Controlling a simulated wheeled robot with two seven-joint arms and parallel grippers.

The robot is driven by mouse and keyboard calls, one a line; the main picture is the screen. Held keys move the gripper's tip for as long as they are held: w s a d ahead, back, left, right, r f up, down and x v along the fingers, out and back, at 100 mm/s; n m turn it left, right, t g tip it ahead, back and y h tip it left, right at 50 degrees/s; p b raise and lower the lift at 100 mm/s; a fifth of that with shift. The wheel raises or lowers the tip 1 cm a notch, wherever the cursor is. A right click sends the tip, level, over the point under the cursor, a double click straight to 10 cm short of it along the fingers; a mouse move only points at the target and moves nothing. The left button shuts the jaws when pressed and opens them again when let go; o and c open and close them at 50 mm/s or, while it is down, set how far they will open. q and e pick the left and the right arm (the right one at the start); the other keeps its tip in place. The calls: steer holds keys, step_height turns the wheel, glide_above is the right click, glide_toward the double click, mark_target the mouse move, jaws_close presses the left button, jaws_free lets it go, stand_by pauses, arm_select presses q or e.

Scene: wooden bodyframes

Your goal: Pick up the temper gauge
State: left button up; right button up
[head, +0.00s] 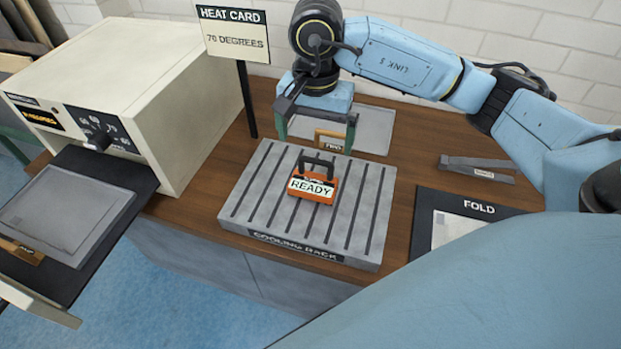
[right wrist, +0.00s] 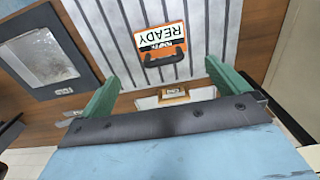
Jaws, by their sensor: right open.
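An orange block with a dark handle and a white "READY" label, which looks like the temper gauge (head: 314,190), sits upright on the grey cooling rack (head: 262,203). In the right wrist view the orange gauge (right wrist: 160,40) lies beyond the fingertips, roughly between their lines. My right gripper (head: 316,130) is open and empty. In the head view it appears over the back edge of the rack, behind the gauge and apart from it. Its green fingers also show in the right wrist view (right wrist: 165,82). My left gripper is not in view.
A cream oven (head: 170,90) with a lowered door and a grey tray (head: 65,215) stands at left. A heat card sign (head: 235,32) reads "70 degrees". A pale plate (head: 372,128) lies behind the rack. A "FOLD" mat (head: 480,208) and grey bar (head: 478,166) lie at right.

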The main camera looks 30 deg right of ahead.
glide_above(313, 181)
steer(key=f, duration=0.6)
steer(key=shift+s+f, duration=0.2)
steer(key=shift+s, duration=0.1)
steer(key=shift+f, duration=0.95)
steer(key=f, duration=0.4)
steer(key=shift+w+f, duration=0.15)
steer(key=shift+w, duration=0.05)
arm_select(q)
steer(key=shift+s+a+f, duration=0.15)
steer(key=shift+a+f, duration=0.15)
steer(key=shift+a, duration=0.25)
arm_select(e)
steer(key=shift+f, duration=0.15)
steer(key=c, duration=0.9)
